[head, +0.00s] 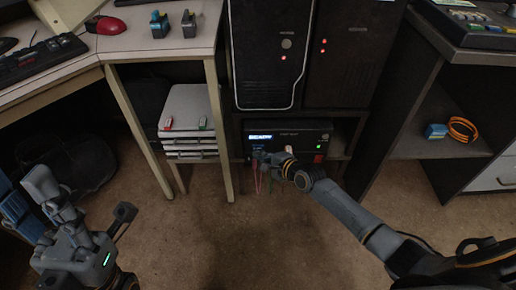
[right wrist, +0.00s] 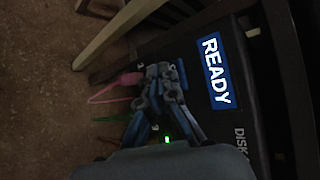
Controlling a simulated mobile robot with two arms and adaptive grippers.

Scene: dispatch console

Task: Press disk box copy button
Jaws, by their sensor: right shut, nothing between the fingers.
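The black disk box (head: 303,134) sits low on the shelf under the computer towers. Its lit blue screen reads READY in the right wrist view (right wrist: 215,72). A small red square (head: 319,158) shows on its front at the right; I cannot tell which part is the copy button. My right gripper (head: 262,156) is shut and empty, close in front of the box's left part, below the screen. It also shows in the right wrist view (right wrist: 160,70); contact cannot be told. My left gripper (head: 84,198) is open and empty, away at the lower left.
Pink and green cords (head: 258,180) hang by my right gripper. Table legs (head: 222,130) stand just left of the box. Two dark towers (head: 268,50) stand above. The floor (head: 215,245) in front is clear.

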